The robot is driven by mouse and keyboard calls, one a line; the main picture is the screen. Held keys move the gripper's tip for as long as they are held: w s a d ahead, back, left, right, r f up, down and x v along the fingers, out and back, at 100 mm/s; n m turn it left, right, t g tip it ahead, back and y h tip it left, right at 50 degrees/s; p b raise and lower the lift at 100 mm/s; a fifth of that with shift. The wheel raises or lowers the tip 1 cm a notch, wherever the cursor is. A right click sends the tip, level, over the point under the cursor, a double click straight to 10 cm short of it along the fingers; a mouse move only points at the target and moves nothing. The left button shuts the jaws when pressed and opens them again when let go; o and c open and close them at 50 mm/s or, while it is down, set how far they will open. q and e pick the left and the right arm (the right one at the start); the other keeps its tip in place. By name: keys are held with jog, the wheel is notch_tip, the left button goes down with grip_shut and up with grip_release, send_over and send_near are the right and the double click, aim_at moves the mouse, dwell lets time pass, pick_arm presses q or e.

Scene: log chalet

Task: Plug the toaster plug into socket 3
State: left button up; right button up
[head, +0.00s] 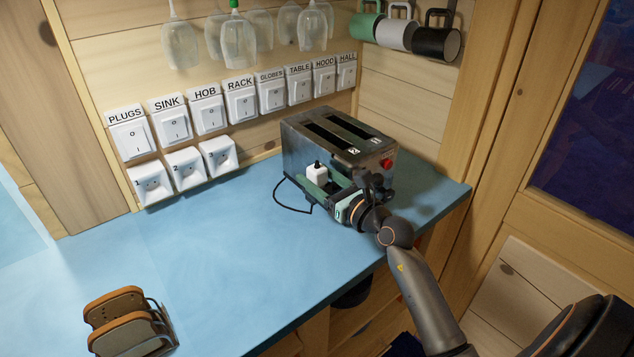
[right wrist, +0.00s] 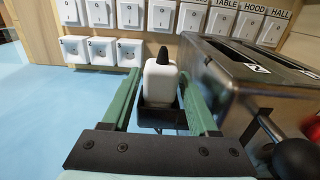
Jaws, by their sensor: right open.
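The steel toaster (head: 316,143) stands on the blue counter beside my right gripper (head: 319,183); its side also shows in the right wrist view (right wrist: 221,82). The white toaster plug (head: 317,173), with a black tip on top, stands upright between my right gripper's green fingers. In the right wrist view the plug (right wrist: 160,82) has a visible gap to each finger, and a dark piece sits around its lower part. Socket 3 (head: 217,157) is the rightmost of three white wall sockets and looks empty; it also shows in the right wrist view (right wrist: 130,53). My left gripper is out of view.
Socket 1 (head: 151,184) and socket 2 (head: 185,169) are left of socket 3, under a row of labelled switches. A black cord (head: 290,208) lies on the counter (head: 230,250). A brown rack (head: 125,325) stands front left. Counter space before the sockets is clear.

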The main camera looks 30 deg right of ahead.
jog(key=shift+w, duration=0.1)
grip_shut()
dwell(0.4)
jog(key=shift+r, duration=0.2)
